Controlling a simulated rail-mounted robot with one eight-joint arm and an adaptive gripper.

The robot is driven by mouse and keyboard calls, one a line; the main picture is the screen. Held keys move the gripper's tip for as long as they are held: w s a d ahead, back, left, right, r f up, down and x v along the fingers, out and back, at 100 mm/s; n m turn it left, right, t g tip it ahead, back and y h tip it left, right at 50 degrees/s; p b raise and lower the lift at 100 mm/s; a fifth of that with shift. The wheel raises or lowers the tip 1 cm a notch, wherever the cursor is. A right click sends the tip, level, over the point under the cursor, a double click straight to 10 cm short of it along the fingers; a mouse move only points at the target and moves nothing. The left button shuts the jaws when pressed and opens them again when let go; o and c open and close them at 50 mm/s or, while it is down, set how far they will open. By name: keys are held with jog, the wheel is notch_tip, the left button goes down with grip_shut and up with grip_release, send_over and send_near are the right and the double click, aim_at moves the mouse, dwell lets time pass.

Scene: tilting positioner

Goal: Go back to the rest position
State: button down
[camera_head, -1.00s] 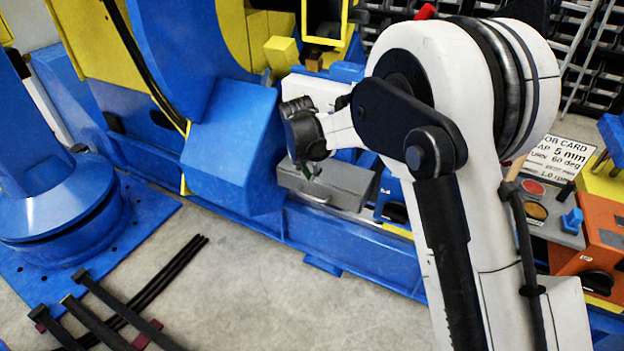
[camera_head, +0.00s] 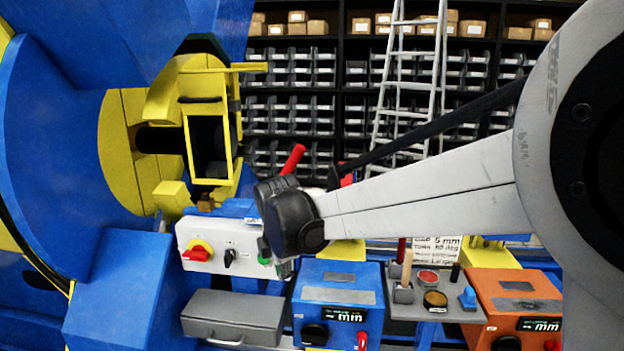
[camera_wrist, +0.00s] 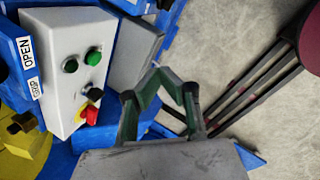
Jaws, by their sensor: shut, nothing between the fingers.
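My gripper (camera_wrist: 160,75) shows in the wrist view with its two green-grey fingers brought together at the tips and nothing between them. It hangs in free air beside the white control box (camera_wrist: 82,60), with the floor beyond it on the right. In the head view my wrist covers most of the gripper, in front of the white control box (camera_head: 212,247). That box bears a red and yellow switch, a black knob and a green button. I cannot tell the exact gap between gripper and box. The tilting positioner (camera_head: 60,140), blue with a yellow face, stands on the left.
A grey case (camera_head: 235,318) lies below the control box. A blue box with an mm display (camera_head: 338,300) and an orange one (camera_head: 515,308) stand to its right, with a job card (camera_head: 436,250) behind. Shelves of bins and a ladder (camera_head: 412,80) fill the background. Dark bars (camera_wrist: 265,80) lie on the floor.

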jog(key=s+d+r+m+t+p, duration=0.1)
jog(key=s+d+r+m+p, duration=0.1)
jog(key=s+d+r+m, duration=0.5)
jog(key=s+d+r+m+p, duration=0.1)
jog(key=s+d+r+m, duration=0.25)
jog(key=d, duration=0.55)
jog(key=s+d+m+t+p, duration=0.1)
jog(key=s+d+m, duration=0.4)
jog(key=s, duration=0.3)
jog(key=s+d+m+t+p, duration=0.1)
jog(key=s+d+m+p, duration=0.1)
jog(key=s+d+m, duration=0.4)
jog(key=shift+s+f+m+p, duration=0.15)
jog(key=shift+s+m+p, duration=0.15)
jog(key=shift+s+m, duration=0.85)
jog(key=shift+s, duration=0.1)
